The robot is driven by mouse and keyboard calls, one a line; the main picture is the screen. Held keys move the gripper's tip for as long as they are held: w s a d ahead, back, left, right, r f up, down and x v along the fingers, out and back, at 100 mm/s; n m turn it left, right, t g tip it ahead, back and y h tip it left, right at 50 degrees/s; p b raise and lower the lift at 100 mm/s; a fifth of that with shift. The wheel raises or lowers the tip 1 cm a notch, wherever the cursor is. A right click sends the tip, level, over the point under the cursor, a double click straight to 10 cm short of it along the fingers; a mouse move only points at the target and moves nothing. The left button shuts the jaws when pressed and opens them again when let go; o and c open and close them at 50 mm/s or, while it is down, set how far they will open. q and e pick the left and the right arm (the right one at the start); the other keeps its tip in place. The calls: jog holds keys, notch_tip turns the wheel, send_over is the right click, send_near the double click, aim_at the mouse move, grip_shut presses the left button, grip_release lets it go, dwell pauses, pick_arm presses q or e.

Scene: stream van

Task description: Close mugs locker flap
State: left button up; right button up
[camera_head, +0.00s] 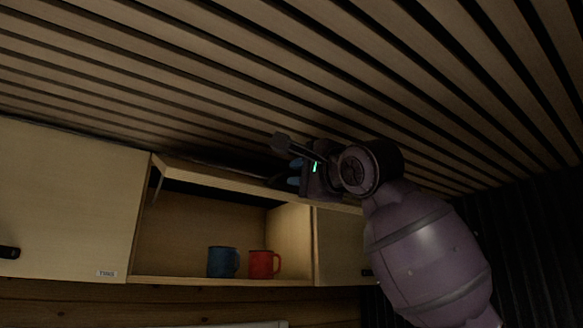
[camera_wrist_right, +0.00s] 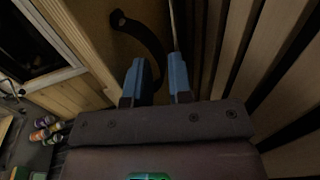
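The mugs locker (camera_head: 290,225) is a pale wooden overhead cabinet, and its front stands open. Its flap (camera_head: 215,177) is swung up, seen nearly edge-on under the slatted ceiling. A blue mug (camera_head: 221,262) and a red mug (camera_head: 262,264) stand upright inside on the locker floor. My right gripper (camera_head: 285,160) is up at the raised flap, close to the ceiling. In the right wrist view its blue fingers (camera_wrist_right: 158,82) are apart, with the end of a dark curved handle (camera_wrist_right: 142,32) between or just behind them; contact is unclear. My left gripper is not in view.
Ceiling slats (camera_head: 270,70) run close above my right gripper and leave little room. A closed cabinet door (camera_head: 65,200) is left of the opening, and another panel (camera_head: 338,243) is on the right. The wrist view shows a window (camera_wrist_right: 38,40) and several small containers (camera_wrist_right: 48,130) below.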

aim_at(293, 174)
jog(key=shift+p+x, duration=0.4)
jog(key=shift+x, duration=1.1)
grip_shut()
